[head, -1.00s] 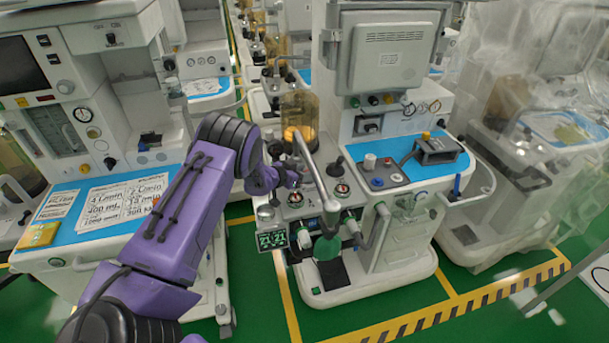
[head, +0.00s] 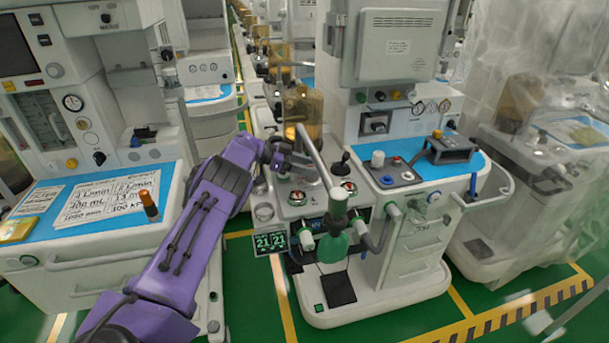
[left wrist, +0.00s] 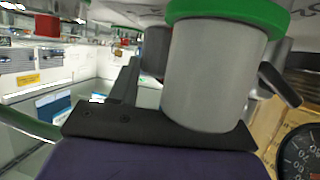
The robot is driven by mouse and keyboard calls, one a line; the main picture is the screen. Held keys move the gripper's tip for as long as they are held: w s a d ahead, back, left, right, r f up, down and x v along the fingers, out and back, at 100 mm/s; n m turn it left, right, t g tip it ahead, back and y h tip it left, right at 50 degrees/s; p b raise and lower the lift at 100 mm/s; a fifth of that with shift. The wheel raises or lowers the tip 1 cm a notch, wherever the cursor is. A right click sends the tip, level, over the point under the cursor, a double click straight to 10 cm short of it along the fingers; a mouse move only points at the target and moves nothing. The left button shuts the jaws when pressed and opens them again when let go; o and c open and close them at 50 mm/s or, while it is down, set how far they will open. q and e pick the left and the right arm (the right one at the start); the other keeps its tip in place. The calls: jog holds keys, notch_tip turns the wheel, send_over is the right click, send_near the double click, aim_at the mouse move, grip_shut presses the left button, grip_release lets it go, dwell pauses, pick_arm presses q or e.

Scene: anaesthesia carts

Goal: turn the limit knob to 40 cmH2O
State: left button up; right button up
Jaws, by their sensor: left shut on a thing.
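My left gripper (head: 285,158) reaches over the absorber block of the middle anaesthesia cart, left of the pale slanting tube. In the left wrist view, a grey cylinder (left wrist: 212,75) with a green rim, seemingly the limit knob, stands between the dark fingers of the gripper (left wrist: 205,85). The gripper is shut on it. Its scale and pointer cannot be read in either view. In the head view the gripper hides the knob. A round gauge (left wrist: 302,155) shows in part beside it in the wrist view. My right gripper is not in view.
An amber canister (head: 302,108) stands just behind the gripper. A small screen (head: 270,242) reads 21 and 21. Another cart (head: 105,215) stands at left.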

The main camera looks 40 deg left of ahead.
pick_arm(q)
jog(key=shift+r, duration=0.1)
dwell(0.4)
jog(key=o, duration=1.1)
jog(key=b+v, duration=0.1)
jog(key=v, duration=0.8)
jog(key=shift+a+b, duration=0.3)
jog(key=shift+s+a+r, duration=0.2)
jog(key=shift+s+a, duration=0.1)
